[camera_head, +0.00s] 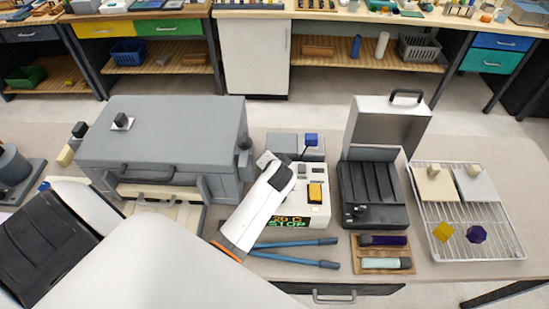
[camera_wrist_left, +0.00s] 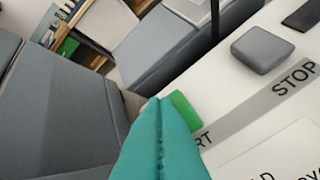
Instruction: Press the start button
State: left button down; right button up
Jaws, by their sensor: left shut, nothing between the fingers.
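The white control box (camera_head: 318,213) stands at the middle of the bench, with a lit display reading "STOP" in the head view. In the left wrist view, the green start button (camera_wrist_left: 186,108) sits beside a label ending in "RT", partly covered by my teal fingers. My left gripper (camera_wrist_left: 160,104) is shut and empty, its tips over or against the near side of the green button; contact cannot be told. In the head view, my white left wrist (camera_head: 262,205) reaches over the box's left part and hides it. My right gripper is not in view.
A grey square button (camera_wrist_left: 262,49) is near the "STOP" label. A big grey lidded box (camera_head: 165,140) stands left. Blue-handled tongs (camera_head: 295,243) lie in front. Right are an open black-and-silver case (camera_head: 372,195) and a wire rack (camera_head: 490,250).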

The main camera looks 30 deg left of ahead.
pick_arm(q)
jog(key=shift+s+d+f, duration=0.1)
jog(key=shift+s+f, duration=0.1)
jog(key=shift+f, duration=0.6)
dwell(0.4)
jog(key=shift+r, duration=0.15)
jog(key=shift+w+r+p, duration=0.1)
jog(key=shift+r+p, duration=0.45)
jog(key=shift+p, duration=0.15)
jog(key=shift+s+r, duration=0.2)
jog(key=shift+r, duration=0.3)
jog(key=shift+w, duration=0.15)
jog(key=shift+r, duration=0.35)
jog(key=shift+r+p, duration=0.3)
jog(key=shift+r, duration=1.85)
